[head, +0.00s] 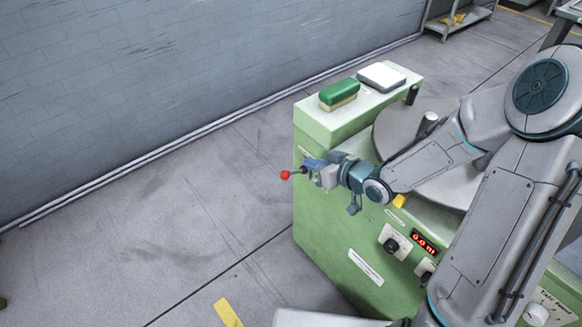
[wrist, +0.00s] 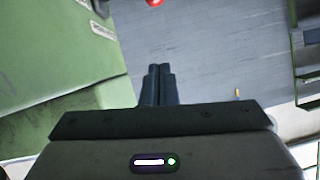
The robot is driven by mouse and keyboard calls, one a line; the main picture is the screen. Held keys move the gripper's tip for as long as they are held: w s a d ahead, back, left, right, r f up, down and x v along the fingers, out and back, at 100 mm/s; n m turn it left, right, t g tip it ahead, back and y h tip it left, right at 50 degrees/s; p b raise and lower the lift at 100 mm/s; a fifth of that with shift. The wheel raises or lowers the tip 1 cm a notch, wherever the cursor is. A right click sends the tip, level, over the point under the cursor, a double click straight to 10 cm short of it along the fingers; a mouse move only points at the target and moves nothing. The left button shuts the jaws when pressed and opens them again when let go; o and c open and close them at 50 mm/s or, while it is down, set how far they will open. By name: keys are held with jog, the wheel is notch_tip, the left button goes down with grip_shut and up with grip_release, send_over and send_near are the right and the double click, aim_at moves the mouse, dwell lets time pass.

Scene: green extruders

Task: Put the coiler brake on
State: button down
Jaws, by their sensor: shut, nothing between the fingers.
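The coiler (head: 340,220) is a green cabinet with a grey round plate (head: 385,140) on top. The likely brake lever ends in a red ball knob (head: 286,175) that juts out past the cabinet's left edge. The knob also shows cut off at the top edge of the wrist view (wrist: 154,3). My gripper (head: 309,165) is at the cabinet's upper left corner, close to the lever. In the wrist view its two dark fingers (wrist: 159,70) are together and empty, with the knob beyond their tips. Most of the lever's shaft is hidden or too small to make out.
A green and tan brush-like block (head: 339,94) and a white-topped box (head: 381,77) lie on the cabinet's raised ledge. The front panel has a red digital display (head: 425,244) and a black knob (head: 391,244). The floor left of the cabinet is clear up to the grey wall (head: 150,80).

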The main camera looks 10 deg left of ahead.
jog(key=shift+d, duration=0.15)
jog(key=b, duration=0.2)
send_over(294, 173)
jog(key=s, duration=0.2)
notch_tip(294, 173, down, 4)
jog(key=f, duration=0.2)
jog(key=f+b, duration=0.1)
jog(key=f, duration=0.1)
jog(key=shift+s+a, duration=0.25)
jog(key=shift+w+f, duration=0.1)
jog(key=shift+f, duration=0.05)
